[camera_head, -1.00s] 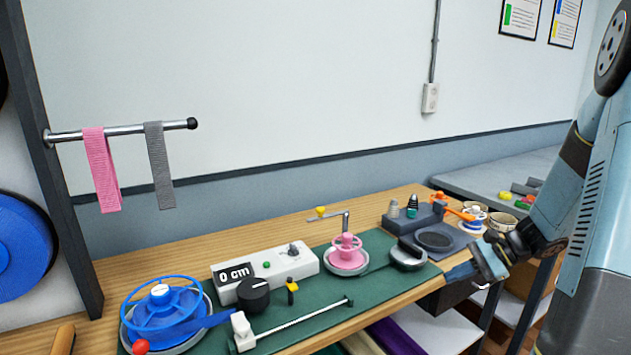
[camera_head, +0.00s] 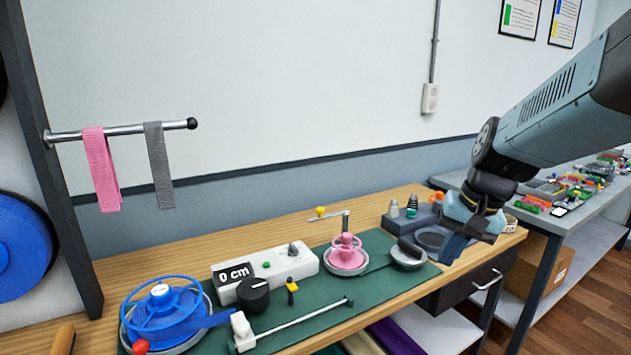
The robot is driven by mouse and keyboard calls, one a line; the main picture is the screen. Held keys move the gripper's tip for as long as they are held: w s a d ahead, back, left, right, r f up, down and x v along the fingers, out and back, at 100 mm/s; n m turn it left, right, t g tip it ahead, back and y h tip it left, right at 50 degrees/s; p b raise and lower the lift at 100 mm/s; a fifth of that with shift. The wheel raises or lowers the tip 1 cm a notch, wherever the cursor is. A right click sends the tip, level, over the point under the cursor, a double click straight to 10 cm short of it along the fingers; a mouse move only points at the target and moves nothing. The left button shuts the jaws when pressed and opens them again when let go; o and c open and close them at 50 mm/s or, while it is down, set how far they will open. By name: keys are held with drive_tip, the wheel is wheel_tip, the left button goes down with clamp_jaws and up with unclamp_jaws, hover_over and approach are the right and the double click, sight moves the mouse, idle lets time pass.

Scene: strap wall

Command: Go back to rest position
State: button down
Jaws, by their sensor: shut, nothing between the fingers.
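My gripper (camera_head: 456,246) hangs from my arm at the right, over the right end of the wooden bench (camera_head: 250,235). Its fingers point down and look shut, with nothing in them. It stands in front of a dark tray (camera_head: 432,238) and hides part of it. I cannot tell how high it is above the bench.
On the green mat (camera_head: 310,300) are a blue strap reel (camera_head: 160,305), a box reading "0 cm" (camera_head: 265,268), a pink spool (camera_head: 346,253) and a metal rod. Pink (camera_head: 102,170) and grey (camera_head: 159,165) straps hang on a rail. A grey side table (camera_head: 570,212) holds many small parts.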

drive_tip(key=s+r+n+t+h, duration=0.2)
drive_tip(key=s+r+n+t, duration=0.1)
drive_tip(key=s+r, duration=0.3)
drive_tip(key=shift+s+a+n+t, duration=0.3)
drive_tip(key=shift+s+a+n, duration=0.15)
drive_tip(key=shift+s, duration=0.2)
drive_tip(key=shift+r, duration=0.1)
drive_tip(key=shift+w, duration=0.1)
